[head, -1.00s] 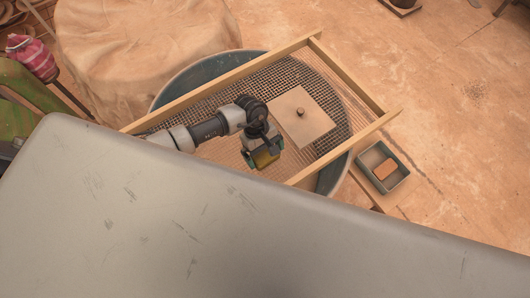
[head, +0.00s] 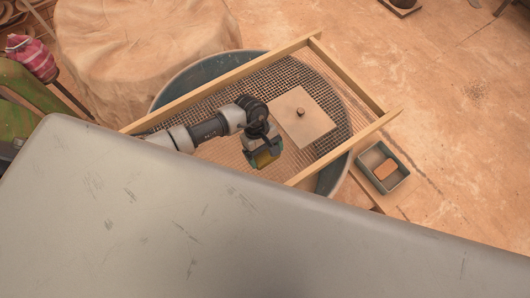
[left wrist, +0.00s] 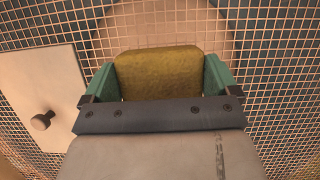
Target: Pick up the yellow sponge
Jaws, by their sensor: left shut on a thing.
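The yellow sponge (left wrist: 158,74) sits between the two green fingers of my left gripper (left wrist: 158,80) in the left wrist view. The gripper is shut on it, with a finger against each side. In the head view my left gripper (head: 263,158) and the sponge (head: 264,158) are over the wooden-framed mesh screen (head: 318,88). Mesh shows behind the sponge in the wrist view; I cannot tell the gap between them. My right gripper is not in view.
A square board with a knob (head: 302,116) lies on the mesh. The screen rests across a round tub (head: 170,92). A large grey surface (head: 200,220) fills the foreground.

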